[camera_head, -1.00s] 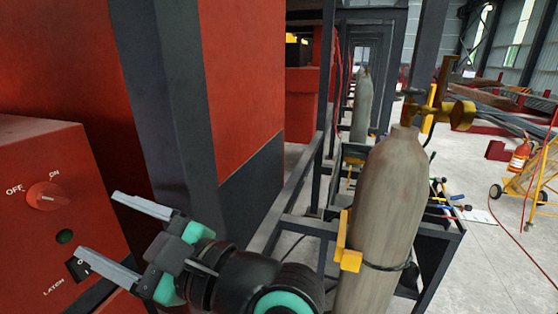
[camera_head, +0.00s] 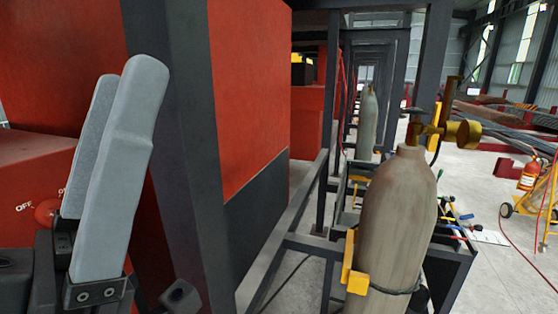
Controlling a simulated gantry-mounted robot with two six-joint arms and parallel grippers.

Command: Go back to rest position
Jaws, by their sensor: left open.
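My left gripper (camera_head: 124,84) is large and close at the left of the head view. Its two grey fingers point up and stand a little apart, one partly behind the other, with nothing seen between them. It is in front of the red control box (camera_head: 30,160) and the dark grey post (camera_head: 170,120). The red knob (camera_head: 46,212) on the box shows just left of the fingers, partly covered, with "OFF" readable beside it. The lower part of the box is hidden. My right gripper is not in view.
A tall grey gas cylinder (camera_head: 392,225) with a brass valve (camera_head: 455,134) stands in a dark metal frame (camera_head: 282,250) right of centre. A red panel (camera_head: 250,85) is behind the post. A fire extinguisher (camera_head: 528,175) is at far right. Open grey floor (camera_head: 490,275) lies at right.

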